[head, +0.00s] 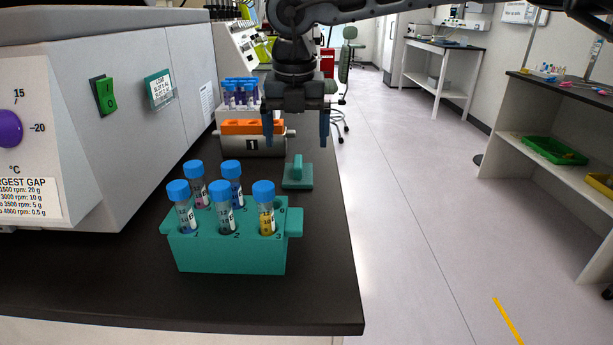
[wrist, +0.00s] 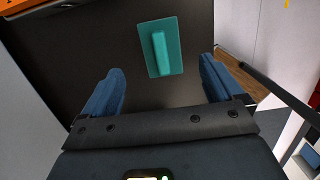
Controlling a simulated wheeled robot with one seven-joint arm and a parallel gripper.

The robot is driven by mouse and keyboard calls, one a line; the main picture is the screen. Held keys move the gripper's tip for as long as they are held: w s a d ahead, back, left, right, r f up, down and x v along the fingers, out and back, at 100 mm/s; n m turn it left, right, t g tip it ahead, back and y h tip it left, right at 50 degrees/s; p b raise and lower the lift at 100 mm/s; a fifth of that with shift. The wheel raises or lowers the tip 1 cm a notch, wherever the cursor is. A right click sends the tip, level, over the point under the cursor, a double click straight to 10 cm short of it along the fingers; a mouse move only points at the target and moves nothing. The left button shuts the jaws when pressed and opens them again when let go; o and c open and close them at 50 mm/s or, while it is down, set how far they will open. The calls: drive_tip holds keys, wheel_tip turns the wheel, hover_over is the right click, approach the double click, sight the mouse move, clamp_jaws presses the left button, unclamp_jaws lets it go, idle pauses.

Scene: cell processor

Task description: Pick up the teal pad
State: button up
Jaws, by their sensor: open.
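The teal pad (head: 298,182) lies flat on the dark bench top, a thin square plate with a raised upright grip on it. It stands behind the teal tube rack in the head view. In the wrist view the pad (wrist: 174,60) lies beyond the fingertips, between their lines, with its grip bar running lengthwise. My gripper (head: 296,138) is above the pad, pointing down, with its two blue fingers spread wide and nothing between them. In the wrist view the open gripper (wrist: 163,85) shows both fingers apart from the pad.
A teal rack (head: 230,255) with several blue-capped tubes stands in front of the pad. A large grey machine (head: 150,130) is at left. The bench's right edge is close to the pad.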

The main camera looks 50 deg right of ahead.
sight(298, 161)
drive_tip(key=f, duration=0.6)
drive_tip(key=shift+w+d+f, duration=0.2)
drive_tip(key=shift+d+f, duration=0.05)
drive_tip(key=shift+d, duration=0.1)
drive_tip(key=shift+c, duration=0.2)
drive_tip(key=c, duration=1.1)
